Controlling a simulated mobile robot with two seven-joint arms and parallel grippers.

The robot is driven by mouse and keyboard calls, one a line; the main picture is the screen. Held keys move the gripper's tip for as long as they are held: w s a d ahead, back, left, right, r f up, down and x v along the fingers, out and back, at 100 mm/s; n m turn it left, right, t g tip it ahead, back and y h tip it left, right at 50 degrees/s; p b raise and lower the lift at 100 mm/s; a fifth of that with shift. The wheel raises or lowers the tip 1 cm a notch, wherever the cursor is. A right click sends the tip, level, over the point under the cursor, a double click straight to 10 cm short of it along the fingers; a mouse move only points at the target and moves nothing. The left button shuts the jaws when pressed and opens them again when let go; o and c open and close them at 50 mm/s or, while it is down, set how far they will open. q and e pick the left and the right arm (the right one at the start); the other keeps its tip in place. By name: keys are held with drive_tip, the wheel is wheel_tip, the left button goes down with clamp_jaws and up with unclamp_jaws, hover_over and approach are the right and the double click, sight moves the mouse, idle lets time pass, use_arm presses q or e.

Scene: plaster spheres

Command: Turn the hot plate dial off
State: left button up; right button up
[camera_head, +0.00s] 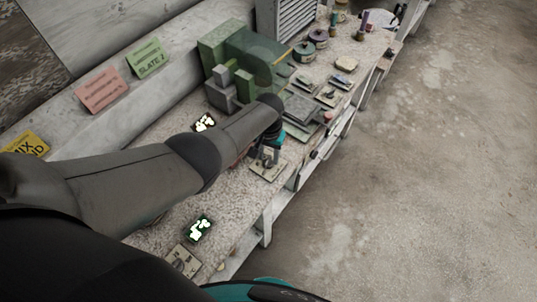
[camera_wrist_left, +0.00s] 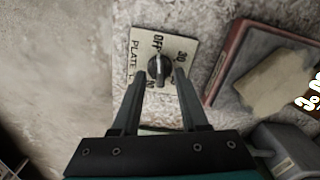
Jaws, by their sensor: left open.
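In the left wrist view a dark dial knob (camera_wrist_left: 159,70) sits on a cream plate (camera_wrist_left: 187,57) marked "OFF", "30" and "PLATE". The knob's exact pointer direction is hard to tell. My left gripper (camera_wrist_left: 159,76) is open, its two fingertips on either side of the knob; contact is not clear. In the head view my left gripper (camera_head: 268,153) is over a dial plate (camera_head: 267,166) near the bench's front edge, and partly hides it.
Another dial plate (camera_head: 183,261) lies nearer on the bench. Lit displays (camera_head: 204,122) and green blocks (camera_head: 222,82) stand along the bench. The floor (camera_head: 420,180) at right is clear.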

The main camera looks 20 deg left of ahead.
sight(269, 159)
use_arm(q)
drive_tip(key=shift+r, duration=0.1)
drive_tip(key=shift+r, duration=0.3)
wheel_tip(269, 159, up, 14)
drive_tip(key=p, duration=0.6)
drive_tip(key=shift+r, duration=0.25)
